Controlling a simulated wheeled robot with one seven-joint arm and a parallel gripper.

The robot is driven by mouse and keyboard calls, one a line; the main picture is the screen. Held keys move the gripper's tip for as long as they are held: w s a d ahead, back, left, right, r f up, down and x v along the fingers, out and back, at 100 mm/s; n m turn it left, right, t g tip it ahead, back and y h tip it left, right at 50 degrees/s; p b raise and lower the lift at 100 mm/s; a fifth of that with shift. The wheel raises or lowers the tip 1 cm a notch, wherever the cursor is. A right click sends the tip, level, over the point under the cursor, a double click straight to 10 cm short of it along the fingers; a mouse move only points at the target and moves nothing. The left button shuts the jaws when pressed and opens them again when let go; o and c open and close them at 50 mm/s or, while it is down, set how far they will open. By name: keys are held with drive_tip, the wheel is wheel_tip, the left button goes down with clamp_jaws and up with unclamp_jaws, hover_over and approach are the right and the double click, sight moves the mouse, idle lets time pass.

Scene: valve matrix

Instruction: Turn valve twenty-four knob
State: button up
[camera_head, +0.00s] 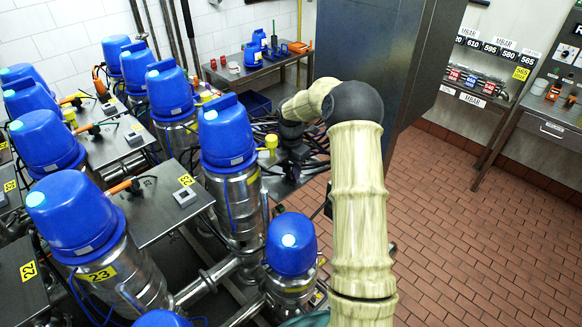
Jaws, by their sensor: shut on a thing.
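A tall steel valve with a blue cap (226,132) stands upright in the middle of the picture. The yellow label on its body is too oblique to read, but it stands in the row beside the valve marked 23 (100,275). A small yellow knob (271,142) sticks out at its right side. My cream arm rises at the right, bends at a black elbow and comes down to a dark wrist by this knob. My gripper (273,153) is small and dark here, shut at the yellow knob; its fingertips are partly lost among dark cables.
Several more blue-capped valves stand left, with metal tables (155,205) between them. A shorter blue-capped valve (291,245) stands just in front, close to my arm. A large grey cabinet (370,60) rises behind my elbow. The tiled floor (470,240) at the right is clear.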

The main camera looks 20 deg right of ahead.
sight(290, 171)
drive_tip(key=shift+r+n, duration=0.1)
drive_tip(key=shift+n, duration=0.5)
drive_tip(key=o, duration=1)
wheel_tip(290, 171, up, 17)
drive_tip(key=b, duration=0.4)
drive_tip(key=shift+r, duration=0.2)
drive_tip(key=shift+a+f, duration=0.1)
drive_tip(key=shift+a, duration=0.05)
